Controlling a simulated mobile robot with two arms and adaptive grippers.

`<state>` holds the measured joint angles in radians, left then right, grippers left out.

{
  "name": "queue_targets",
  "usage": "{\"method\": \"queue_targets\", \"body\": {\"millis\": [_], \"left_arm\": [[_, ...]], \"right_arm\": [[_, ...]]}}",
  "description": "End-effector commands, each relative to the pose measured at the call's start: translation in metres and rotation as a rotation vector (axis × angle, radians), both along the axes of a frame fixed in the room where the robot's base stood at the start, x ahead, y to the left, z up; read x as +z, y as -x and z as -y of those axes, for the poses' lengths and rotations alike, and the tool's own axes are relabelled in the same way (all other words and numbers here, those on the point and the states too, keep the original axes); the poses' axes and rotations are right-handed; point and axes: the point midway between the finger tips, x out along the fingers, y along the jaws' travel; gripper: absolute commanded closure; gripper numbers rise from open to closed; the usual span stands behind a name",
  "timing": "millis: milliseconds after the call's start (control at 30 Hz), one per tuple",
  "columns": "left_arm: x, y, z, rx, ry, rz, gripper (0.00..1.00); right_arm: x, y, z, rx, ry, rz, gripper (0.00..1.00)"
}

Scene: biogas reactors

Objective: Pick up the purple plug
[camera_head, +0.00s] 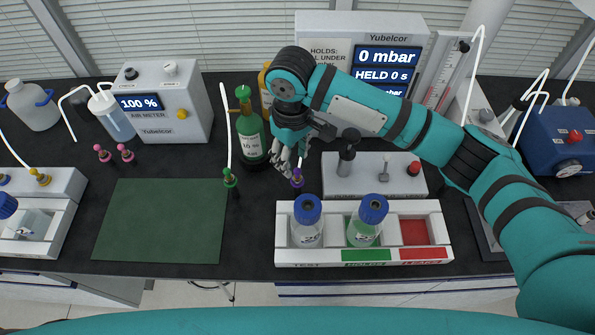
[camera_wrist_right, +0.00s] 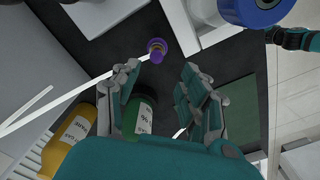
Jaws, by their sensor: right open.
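My right gripper (camera_head: 287,162) is above the bench, right beside the plug in the head view. Its grey fingers (camera_wrist_right: 160,82) are spread apart with nothing between them, and the plug appears past the gap. My left gripper does not show clearly in either view.
A green bottle (camera_head: 250,135) stands just left of my right gripper. A green plug (camera_head: 230,180) is further left. The rack (camera_head: 283,240) holds two blue-capped bottles. A grey stirrer box (camera_head: 350,178) stands to the right. The green mat (camera_head: 160,220) is bare.

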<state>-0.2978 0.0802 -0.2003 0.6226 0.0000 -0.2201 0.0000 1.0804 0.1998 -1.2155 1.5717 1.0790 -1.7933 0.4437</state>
Motion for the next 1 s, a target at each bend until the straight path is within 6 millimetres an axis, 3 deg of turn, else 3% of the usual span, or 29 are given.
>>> {"method": "queue_targets", "body": {"millis": [133,433,733,1000], "left_arm": [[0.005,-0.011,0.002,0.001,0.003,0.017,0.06],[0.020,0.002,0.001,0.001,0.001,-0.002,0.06],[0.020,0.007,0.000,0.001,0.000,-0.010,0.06],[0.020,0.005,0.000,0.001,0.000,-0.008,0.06]], "right_arm": [[-0.007,0.000,0.002,-0.001,0.001,0.001,0.56],[-0.048,0.000,0.010,0.000,0.001,-0.001,0.56],[-0.056,0.000,0.010,0.001,-0.001,0.002,0.56],[-0.055,0.000,0.010,0.001,-0.001,0.002,0.90]]}}
